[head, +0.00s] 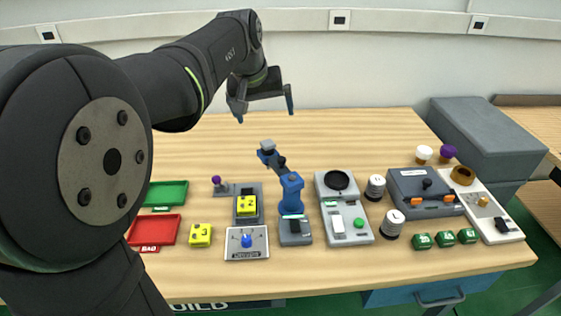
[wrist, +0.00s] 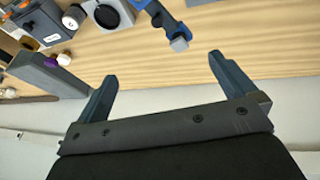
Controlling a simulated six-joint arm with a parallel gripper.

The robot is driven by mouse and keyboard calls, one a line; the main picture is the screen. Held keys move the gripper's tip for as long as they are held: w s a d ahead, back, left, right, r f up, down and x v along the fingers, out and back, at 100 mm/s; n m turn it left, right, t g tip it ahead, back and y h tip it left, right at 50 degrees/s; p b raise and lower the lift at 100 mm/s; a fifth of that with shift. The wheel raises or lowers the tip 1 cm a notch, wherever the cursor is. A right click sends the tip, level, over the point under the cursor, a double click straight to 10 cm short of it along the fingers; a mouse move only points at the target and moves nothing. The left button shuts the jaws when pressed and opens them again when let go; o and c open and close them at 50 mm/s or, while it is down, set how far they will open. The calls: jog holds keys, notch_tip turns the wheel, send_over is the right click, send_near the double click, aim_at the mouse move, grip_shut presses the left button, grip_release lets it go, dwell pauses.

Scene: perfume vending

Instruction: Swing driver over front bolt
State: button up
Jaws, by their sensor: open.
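The driver (head: 291,193) is a blue post on a grey base with a jointed blue arm. Its arm reaches up and to the left, ending in a grey block (head: 267,146). In the wrist view the blue arm and its grey end (wrist: 179,43) show beyond the fingertips. A yellow block (head: 247,204) sits in a grey fixture (head: 246,217) left of the driver; bolts on it are too small to tell apart. My gripper (head: 265,112) is open and empty, above and behind the driver, apart from it. Its open fingers also show in the wrist view (wrist: 162,68).
A knob panel (head: 232,250) and loose yellow block (head: 200,235) stand front left, beside red (head: 140,231) and green (head: 167,187) trays. A grey station (head: 347,219), jars and several green blocks lie right. A large grey box (head: 488,140) stands back right. The table's back left is clear.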

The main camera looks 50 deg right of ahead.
jog(key=shift+v, duration=0.9)
jog(key=c, duration=1.2)
jog(key=shift+o, duration=0.2)
jog(key=m+g+y, duration=0.1)
jog(key=m+y, duration=0.3)
jog(key=m, duration=0.4)
send_over(281, 158)
notch_tip(281, 158, down, 3)
jog(key=shift+m, duration=0.3)
notch_tip(281, 158, down, 17)
jog(key=shift+f, duration=0.2)
grip_shut()
